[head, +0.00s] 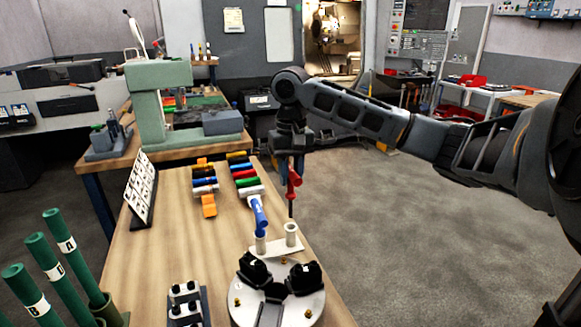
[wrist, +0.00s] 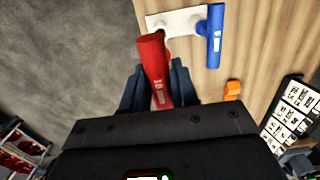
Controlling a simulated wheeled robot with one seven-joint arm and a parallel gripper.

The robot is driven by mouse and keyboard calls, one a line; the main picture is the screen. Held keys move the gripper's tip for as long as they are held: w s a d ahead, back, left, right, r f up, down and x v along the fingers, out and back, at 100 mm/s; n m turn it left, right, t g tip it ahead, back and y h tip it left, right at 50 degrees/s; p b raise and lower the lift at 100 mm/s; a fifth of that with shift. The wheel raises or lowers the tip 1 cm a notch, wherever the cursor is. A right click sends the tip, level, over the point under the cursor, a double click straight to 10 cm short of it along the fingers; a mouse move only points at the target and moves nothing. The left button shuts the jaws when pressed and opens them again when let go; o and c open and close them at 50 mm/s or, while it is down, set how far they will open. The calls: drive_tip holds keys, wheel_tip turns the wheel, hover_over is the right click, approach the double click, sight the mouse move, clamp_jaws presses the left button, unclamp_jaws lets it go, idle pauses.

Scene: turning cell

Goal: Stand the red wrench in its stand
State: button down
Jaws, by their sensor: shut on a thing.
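My gripper (head: 292,152) is shut on the red wrench (head: 293,180). The wrench hangs roughly upright, its dark shaft pointing down. It also shows between my fingers in the wrist view (wrist: 152,68). The white stand (head: 268,250) is on the wooden bench and has two short tubes. The blue wrench (head: 258,212) stands in its left tube, leaning slightly. The right tube (head: 291,234) looks empty. In the head view the red wrench's lower end appears just above and behind this tube. In the wrist view the red wrench covers the left end of the stand (wrist: 182,20).
A round chuck (head: 243,309) with black jaws is in front of the stand. Several coloured pieces (head: 244,174) lie behind it, with an orange one (head: 208,206). A sign board (head: 142,192) and green tubes (head: 62,262) are on the left. Open floor (head: 390,230) lies right.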

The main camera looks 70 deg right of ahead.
sight(291, 194)
drive_tip(key=shift+f, duration=0.55)
wheel_tip(291, 194, down, 4)
drive_tip(key=b, duration=0.3)
drive_tip(key=shift+r, duration=0.1)
drive_tip(key=shift+f+b, duration=0.6)
drive_tip(key=shift+f, duration=0.8)
drive_tip(key=c, duration=0.8)
unclamp_jaws()
